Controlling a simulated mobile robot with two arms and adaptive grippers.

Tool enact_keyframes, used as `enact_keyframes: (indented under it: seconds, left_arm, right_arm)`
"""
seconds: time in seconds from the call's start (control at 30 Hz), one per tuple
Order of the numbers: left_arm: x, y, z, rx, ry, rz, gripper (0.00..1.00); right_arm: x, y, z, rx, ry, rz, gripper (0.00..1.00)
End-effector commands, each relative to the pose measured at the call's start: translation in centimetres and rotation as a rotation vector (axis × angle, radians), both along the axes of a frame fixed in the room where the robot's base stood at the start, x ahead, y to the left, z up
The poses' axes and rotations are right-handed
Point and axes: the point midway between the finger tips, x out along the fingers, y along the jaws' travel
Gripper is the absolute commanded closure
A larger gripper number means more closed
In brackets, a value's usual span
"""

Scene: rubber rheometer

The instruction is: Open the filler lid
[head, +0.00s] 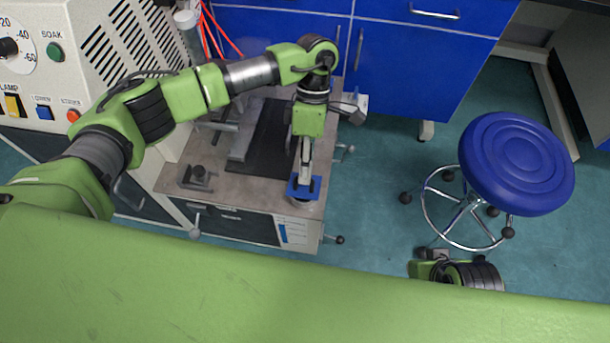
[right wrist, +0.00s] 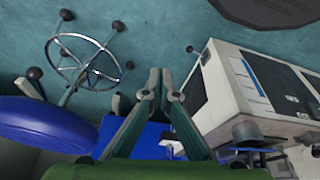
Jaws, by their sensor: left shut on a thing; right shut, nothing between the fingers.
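A blue square piece (head: 293,190), seemingly the filler lid, is at the front right corner of the machine's grey top. It has a dark middle and a round pale part just below it. My left gripper (head: 304,180) points down onto this piece and is shut on it; the fingers hide part of it, and I cannot tell whether it is raised. In the right wrist view my right gripper (right wrist: 158,88) is shut and empty, away from the machine.
The machine top (head: 232,188) carries a dark knob fixture (head: 197,176) at left. A control cabinet (head: 120,40) stands at back left, blue drawers (head: 400,70) behind. A blue stool (head: 517,160) stands right. Floor between machine and stool is clear.

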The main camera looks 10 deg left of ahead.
Motion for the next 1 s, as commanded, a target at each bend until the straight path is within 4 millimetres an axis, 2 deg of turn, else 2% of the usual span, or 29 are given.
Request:
enact_keyframes:
  seconds: [0.07, 0.33, 0.5, 0.63, 0.8, 1.0]
  left_arm:
    - [0.3, -0.1, -0.2, -0.002, 0.026, 0.000, 1.00]
    - [1.0, -0.1, 0.0, -0.001, 0.114, 0.001, 1.00]
    - [1.5, -0.1, 0.2, -0.002, 0.168, 0.000, 1.00]
    - [1.8, -0.1, 0.3, -0.001, 0.208, 0.001, 1.00]
    - [2.2, -0.1, 0.6, 0.000, 0.257, 0.001, 1.00]
    - [2.6, -0.1, 0.7, 0.001, 0.303, 0.001, 1.00]
  right_arm:
    - [-0.6, -0.1, 1.6, 0.001, -0.014, -0.001, 1.00]
    - [-0.7, -0.1, -0.5, 0.000, -0.009, -0.001, 1.00]
    - [6.1, 1.9, 1.5, 0.057, -0.283, 0.021, 1.00]
    - [9.4, 3.0, 3.5, 0.091, -0.440, 0.032, 1.00]
    - [11.5, 3.8, 5.3, 0.116, -0.554, 0.041, 1.00]
    - [12.1, 3.9, 5.9, 0.123, -0.586, 0.043, 1.00]
